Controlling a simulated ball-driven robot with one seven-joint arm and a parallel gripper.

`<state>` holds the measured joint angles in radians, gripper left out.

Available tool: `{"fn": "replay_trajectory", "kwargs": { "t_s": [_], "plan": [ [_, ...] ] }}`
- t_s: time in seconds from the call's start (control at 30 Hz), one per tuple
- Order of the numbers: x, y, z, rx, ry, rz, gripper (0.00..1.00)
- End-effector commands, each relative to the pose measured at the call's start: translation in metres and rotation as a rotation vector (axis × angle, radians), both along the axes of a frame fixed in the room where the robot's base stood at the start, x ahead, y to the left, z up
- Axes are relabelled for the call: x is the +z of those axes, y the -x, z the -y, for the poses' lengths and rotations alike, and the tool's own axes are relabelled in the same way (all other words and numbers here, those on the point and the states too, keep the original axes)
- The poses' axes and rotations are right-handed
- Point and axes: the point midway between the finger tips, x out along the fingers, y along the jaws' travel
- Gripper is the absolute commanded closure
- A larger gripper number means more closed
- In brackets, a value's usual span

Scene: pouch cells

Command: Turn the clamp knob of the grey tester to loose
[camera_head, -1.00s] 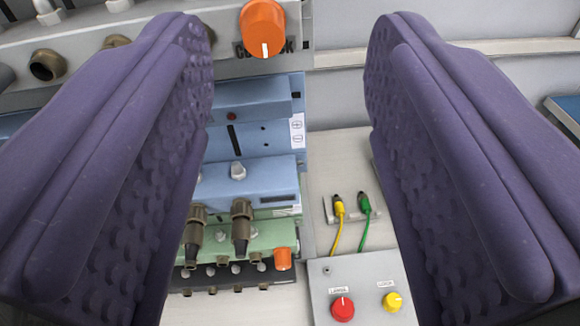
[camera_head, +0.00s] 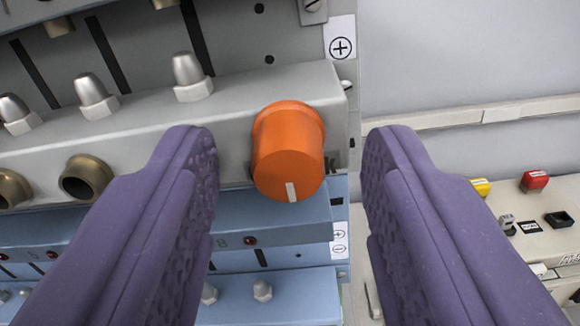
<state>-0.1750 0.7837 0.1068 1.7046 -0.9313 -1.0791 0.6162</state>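The orange clamp knob (camera_head: 288,150) sticks out from the right end of the front bar of the grey tester (camera_head: 225,105). A white mark on its face points down. Lettering beside it is mostly hidden behind the knob and my finger. My gripper (camera_head: 290,150) is open, with one purple padded finger on each side of the knob in the picture. Gaps show between the knob and both fingers, the wider one on the right. I cannot tell how far in depth the fingertips are from it.
A blue tester (camera_head: 290,220) sits below the grey one. Silver domed nuts (camera_head: 188,75) and brass sockets (camera_head: 85,178) line the grey bar to the left. At right, a bench holds a red button (camera_head: 535,181) and a yellow one (camera_head: 481,187). The grey wall at upper right is clear.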

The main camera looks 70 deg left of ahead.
Motion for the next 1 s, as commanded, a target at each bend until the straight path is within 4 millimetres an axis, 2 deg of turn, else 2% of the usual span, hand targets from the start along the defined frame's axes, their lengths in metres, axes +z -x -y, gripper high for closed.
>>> {"fn": "replay_trajectory", "kwargs": {
  "t_s": [0.03,0.2,0.63,1.0],
  "plan": [
    [0.0001,0.0000,0.0001,0.000,0.000,0.000,0.60],
    [0.0002,0.0001,0.0002,0.000,0.000,0.000,1.00],
    [-0.0017,0.0001,0.0003,0.000,0.036,0.063,1.00],
    [-0.0049,-0.0004,0.0008,-0.001,0.183,0.315,1.00]
  ]
}}
